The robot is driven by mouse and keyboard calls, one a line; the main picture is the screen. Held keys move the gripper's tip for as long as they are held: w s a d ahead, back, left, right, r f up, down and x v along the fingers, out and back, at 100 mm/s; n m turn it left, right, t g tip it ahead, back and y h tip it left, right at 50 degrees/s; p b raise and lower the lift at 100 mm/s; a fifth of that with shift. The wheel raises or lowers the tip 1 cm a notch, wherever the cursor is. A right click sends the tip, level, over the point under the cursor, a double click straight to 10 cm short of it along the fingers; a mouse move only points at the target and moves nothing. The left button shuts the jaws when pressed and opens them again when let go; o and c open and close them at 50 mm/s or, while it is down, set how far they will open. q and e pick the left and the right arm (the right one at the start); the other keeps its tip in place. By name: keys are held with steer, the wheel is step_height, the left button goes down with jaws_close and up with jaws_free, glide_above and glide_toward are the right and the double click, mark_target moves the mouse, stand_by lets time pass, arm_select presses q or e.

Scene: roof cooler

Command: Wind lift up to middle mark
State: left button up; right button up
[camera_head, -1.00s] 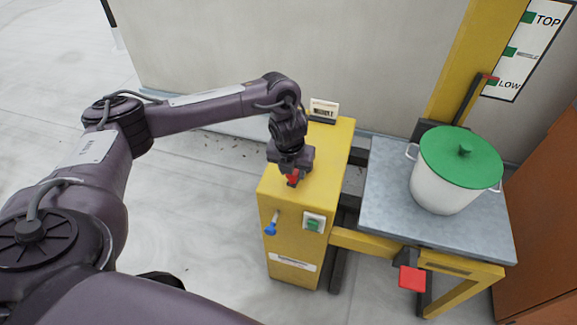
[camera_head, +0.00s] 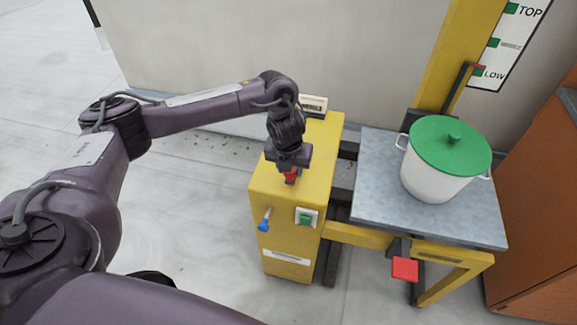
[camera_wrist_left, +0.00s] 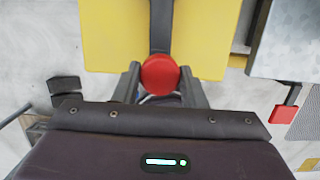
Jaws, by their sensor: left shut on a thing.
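My left gripper (camera_head: 291,172) is shut on the red knob (camera_wrist_left: 160,75) of a dark crank arm (camera_wrist_left: 162,25) on top of the yellow winch box (camera_head: 330,150). In the head view the gripper hides most of the crank. The grey lift platform (camera_head: 375,195) stands to the right of the box and carries a white pot (camera_head: 430,180) with a green lid (camera_head: 445,145). The mark board (camera_head: 512,45) on the wall has green marks at TOP, middle and LOW. The red pointer (camera_head: 477,67) on the lift is close to the LOW mark (camera_head: 478,73). My right gripper is out of view.
The box front has a blue-tipped lever (camera_head: 263,223) and a green switch (camera_head: 306,218). A red pedal (camera_head: 404,268) is below the platform. A small sign (camera_head: 313,104) stands behind the crank. A brown cabinet (camera_head: 535,220) is at the right; floor at left is clear.

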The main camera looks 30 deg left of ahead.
arm_select(q)
steer(key=shift+w+d+f, duration=0.1)
steer(key=shift+w+d, duration=0.05)
steer(key=shift+d, duration=0.85)
steer(key=shift+w+d, duration=0.1)
steer(key=shift+d, duration=0.1)
steer(key=shift+w+d, duration=0.6)
steer(key=shift+d, duration=0.2)
steer(key=shift+w+d+b, duration=0.35)
steer(key=shift+w+d, duration=0.35)
steer(key=shift+w, duration=0.05)
steer(key=shift+w+d, duration=0.1)
